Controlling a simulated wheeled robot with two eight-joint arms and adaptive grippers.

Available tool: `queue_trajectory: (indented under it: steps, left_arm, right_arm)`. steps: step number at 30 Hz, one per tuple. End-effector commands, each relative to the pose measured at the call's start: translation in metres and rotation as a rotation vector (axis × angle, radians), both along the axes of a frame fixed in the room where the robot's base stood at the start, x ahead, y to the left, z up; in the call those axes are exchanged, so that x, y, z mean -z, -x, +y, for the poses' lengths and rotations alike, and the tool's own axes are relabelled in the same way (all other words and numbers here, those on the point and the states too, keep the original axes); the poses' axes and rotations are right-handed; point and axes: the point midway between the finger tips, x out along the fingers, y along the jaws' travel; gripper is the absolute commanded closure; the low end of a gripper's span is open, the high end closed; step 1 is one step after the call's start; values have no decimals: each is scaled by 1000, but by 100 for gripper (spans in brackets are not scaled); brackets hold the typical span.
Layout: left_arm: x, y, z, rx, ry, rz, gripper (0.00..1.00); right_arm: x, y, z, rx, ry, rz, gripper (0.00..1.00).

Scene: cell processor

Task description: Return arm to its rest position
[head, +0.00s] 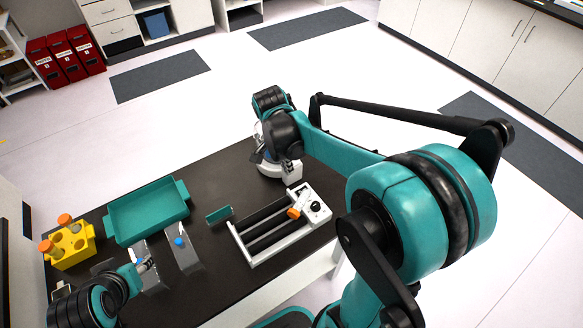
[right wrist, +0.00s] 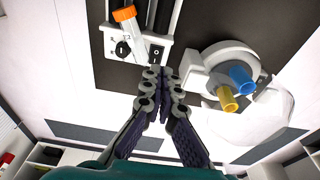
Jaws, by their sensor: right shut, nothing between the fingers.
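My right gripper (head: 287,168) hangs over the far right end of the dark table (head: 205,175), and its arm crosses the right half of the head view. In the right wrist view the right gripper (right wrist: 161,76) has its fingers together with nothing between them. A white device (head: 283,172) stands just behind it, partly hidden. In the wrist view this device (right wrist: 205,72) shows a blue piece (right wrist: 241,78) and a yellow piece (right wrist: 227,98). My left gripper (head: 143,266) is at the near left of the table, beside a grey block; its fingers are too small to judge.
A white roller unit (head: 318,208) with black rollers and an orange-capped tube (head: 297,211) lies in front of my right gripper. A teal tray (head: 148,211), a yellow rack (head: 72,259) and grey blocks (head: 187,261) occupy the left. The floor beyond the table is clear.

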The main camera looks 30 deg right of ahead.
Motion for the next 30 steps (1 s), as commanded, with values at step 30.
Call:
queue_trajectory:
  steps: [30]
  left_arm:
    - [9,0,0,0,0,0,54]
  right_arm:
    - [-32,71,52,-865,84,-225,100]
